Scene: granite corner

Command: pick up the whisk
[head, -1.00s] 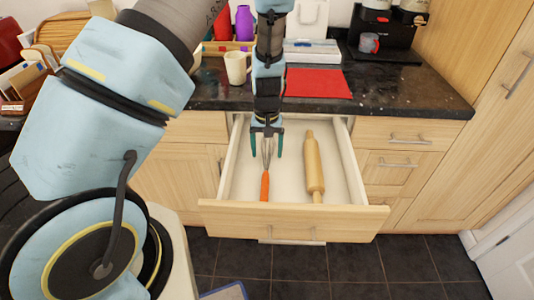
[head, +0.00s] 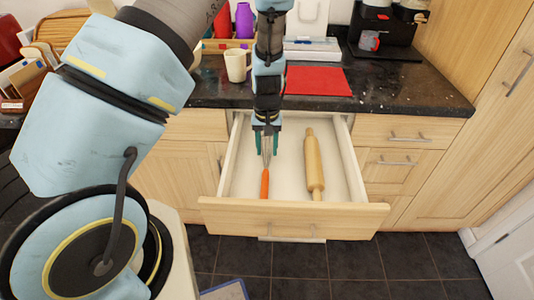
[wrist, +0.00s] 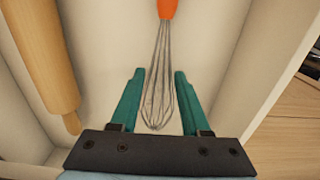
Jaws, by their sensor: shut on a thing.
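The whisk, with an orange handle (head: 265,184) and thin metal wires, lies in the open drawer (head: 235,207), handle toward the drawer front. In the wrist view its wire end (wrist: 160,88) lies between the two green fingers of my gripper (wrist: 159,73). In the head view my gripper (head: 266,153) reaches down into the drawer from above, its fingers closed in on either side of the wires. My gripper is shut on the whisk. The whisk still appears to be down at the drawer floor.
A wooden rolling pin (head: 313,165) lies in the drawer to the right of the whisk; it also shows in the wrist view (wrist: 48,55). The drawer walls stand close on both sides. On the dark counter above are a red mat (head: 318,82), a mug (head: 236,66) and a coffee machine (head: 385,30).

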